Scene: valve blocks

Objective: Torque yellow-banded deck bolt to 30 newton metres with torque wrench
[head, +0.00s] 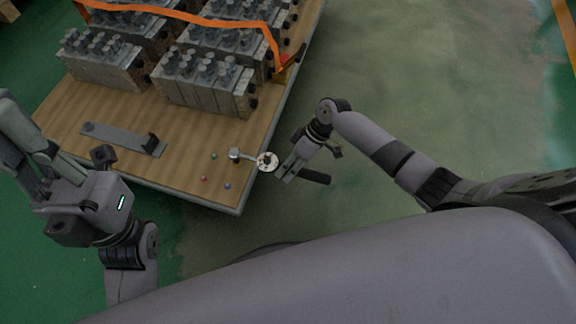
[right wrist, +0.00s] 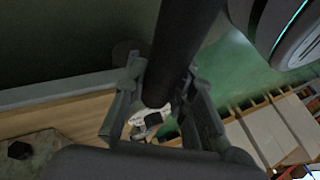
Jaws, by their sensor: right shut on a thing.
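The torque wrench has a round white dial (head: 268,162), a metal head (head: 235,154) over the wooden deck (head: 180,180), and a black handle (head: 316,177) beyond the deck's edge. My right gripper (head: 288,168) is shut on the wrench between dial and handle. In the right wrist view the black handle (right wrist: 180,50) runs between the fingers, with part of the white dial behind. Small red (head: 204,178), green (head: 214,156) and blue (head: 227,186) marks show on the deck. I see no yellow band; the wrench head hides what lies under it.
Several grey valve blocks (head: 205,85) stand at the back of the deck, with an orange strap-like band (head: 200,20) across them. A grey plate with a dark raised end (head: 120,138) lies on the deck at the left. The floor right of the deck is clear.

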